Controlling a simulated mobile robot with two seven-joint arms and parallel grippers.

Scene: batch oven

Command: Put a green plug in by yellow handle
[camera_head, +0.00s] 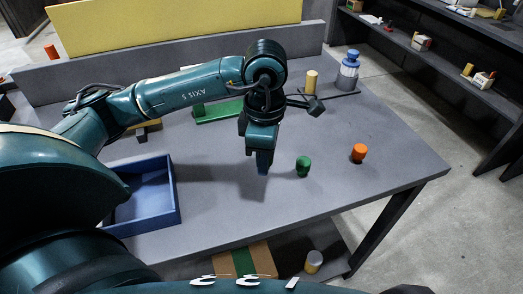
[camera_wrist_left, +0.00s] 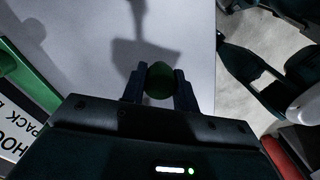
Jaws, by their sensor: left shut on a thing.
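My left gripper (camera_head: 263,168) points down over the middle of the table, right of the blue tray. In the left wrist view it is shut on a dark green rounded plug (camera_wrist_left: 160,80), with a finger (camera_wrist_left: 133,84) on each side. In the head view the fingers mostly hide this plug. Another green plug (camera_head: 303,166) stands on the table just right of the gripper. A yellow cylinder (camera_head: 312,82) stands upright near the back of the table. A green board (camera_head: 219,111) lies behind my left arm, partly hidden by it. My right gripper does not show.
The blue tray (camera_head: 176,205) sits at the left. An orange plug (camera_head: 358,153) stands to the right. A blue and white bottle (camera_head: 347,70) stands at the back right. A raised grey ledge (camera_head: 300,42) runs along the back. The front right tabletop is clear.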

